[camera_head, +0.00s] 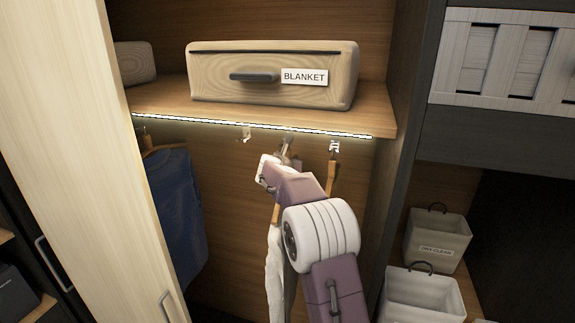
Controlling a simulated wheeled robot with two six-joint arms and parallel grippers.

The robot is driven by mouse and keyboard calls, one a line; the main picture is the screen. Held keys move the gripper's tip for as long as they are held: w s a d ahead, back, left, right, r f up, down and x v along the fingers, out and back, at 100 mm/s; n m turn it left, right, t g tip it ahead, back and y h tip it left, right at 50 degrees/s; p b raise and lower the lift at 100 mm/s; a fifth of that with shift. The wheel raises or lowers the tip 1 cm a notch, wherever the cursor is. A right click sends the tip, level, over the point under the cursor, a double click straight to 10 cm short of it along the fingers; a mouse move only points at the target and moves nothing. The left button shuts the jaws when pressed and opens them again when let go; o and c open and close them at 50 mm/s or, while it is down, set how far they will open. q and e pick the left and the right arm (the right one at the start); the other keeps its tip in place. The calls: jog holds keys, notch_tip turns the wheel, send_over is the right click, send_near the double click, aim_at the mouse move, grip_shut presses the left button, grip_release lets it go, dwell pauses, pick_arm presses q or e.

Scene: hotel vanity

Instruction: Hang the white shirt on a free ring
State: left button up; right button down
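The white shirt (274,272) hangs below my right arm, its wooden hanger (276,213) partly visible above it and the rest hidden behind the arm. My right gripper (287,151) is raised just under the shelf, at the middle ring position. Its fingers are small and partly hidden by the wrist, so their closure and the hanger's hook are unclear. A blue garment (173,212) hangs at the far left. My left gripper is out of view.
A pale door panel (80,130) bounds the left, a dark upright (405,130) the right. Light bins (437,240) (423,293) stand at lower right.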

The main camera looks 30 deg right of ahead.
jog(key=shift+f+b, duration=0.45)
jog(key=shift+f, duration=0.05)
dwell(0.9)
jog(key=c, duration=1.2)
grip_release()
jog(key=shift+s+a, duration=0.15)
jog(key=b+v, duration=0.3)
jog(key=v, duration=0.6)
jog(key=shift+s+r+b, duration=0.1)
jog(key=shift+b, duration=0.2)
jog(key=shift+w, duration=0.25)
